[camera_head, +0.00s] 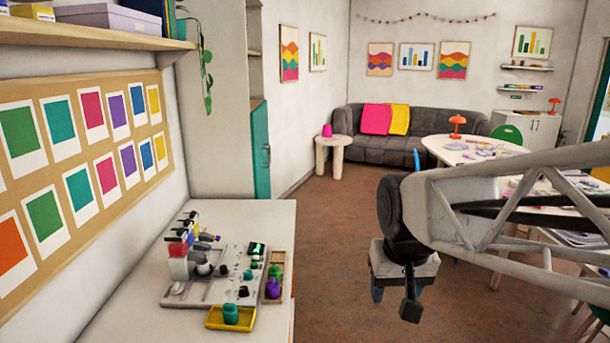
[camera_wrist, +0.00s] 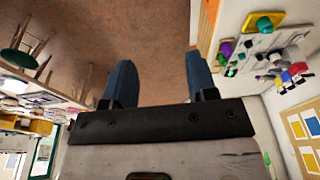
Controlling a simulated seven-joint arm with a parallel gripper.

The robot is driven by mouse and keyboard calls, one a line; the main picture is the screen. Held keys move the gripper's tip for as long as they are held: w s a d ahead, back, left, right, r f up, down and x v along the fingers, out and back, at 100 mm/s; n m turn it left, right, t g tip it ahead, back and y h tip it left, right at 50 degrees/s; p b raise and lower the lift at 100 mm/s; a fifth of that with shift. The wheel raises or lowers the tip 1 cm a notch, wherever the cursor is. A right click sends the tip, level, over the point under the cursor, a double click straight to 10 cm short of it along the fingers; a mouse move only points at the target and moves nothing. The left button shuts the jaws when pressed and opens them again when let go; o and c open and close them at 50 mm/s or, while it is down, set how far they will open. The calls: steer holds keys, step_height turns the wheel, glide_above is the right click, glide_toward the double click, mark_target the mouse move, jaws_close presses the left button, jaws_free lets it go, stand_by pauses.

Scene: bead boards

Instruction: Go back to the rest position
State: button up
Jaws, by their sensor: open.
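My gripper (camera_wrist: 155,85) shows in the wrist view as two blue fingers spread well apart, with only brown floor between them. In the head view my gripper (camera_head: 392,292) hangs at the right, over the floor and clear of the white table with the bead boards. Its fingers are partly hidden there by the gripper body. The grey bead board (camera_head: 205,285) lies on the table at the lower left, with several dark, green and white beads on it. It also shows at the upper right of the wrist view (camera_wrist: 285,40).
A yellow tray (camera_head: 213,320) holds a green bead, and a wooden tray (camera_head: 284,262) beside the board holds purple and green beads. The white table (camera_head: 130,318) stands against the left wall. A round table (camera_head: 437,147) is at the back right. Open floor (camera_head: 330,240) lies between.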

steer(key=s+d+f, duration=0.3)
steer(key=s, duration=0.8)
steer(key=shift+s+d+f, duration=0.15)
steer(key=shift+d+f, duration=0.05)
steer(key=shift+f, duration=0.1)
steer(key=shift+c, duration=0.3)
stand_by(1.8)
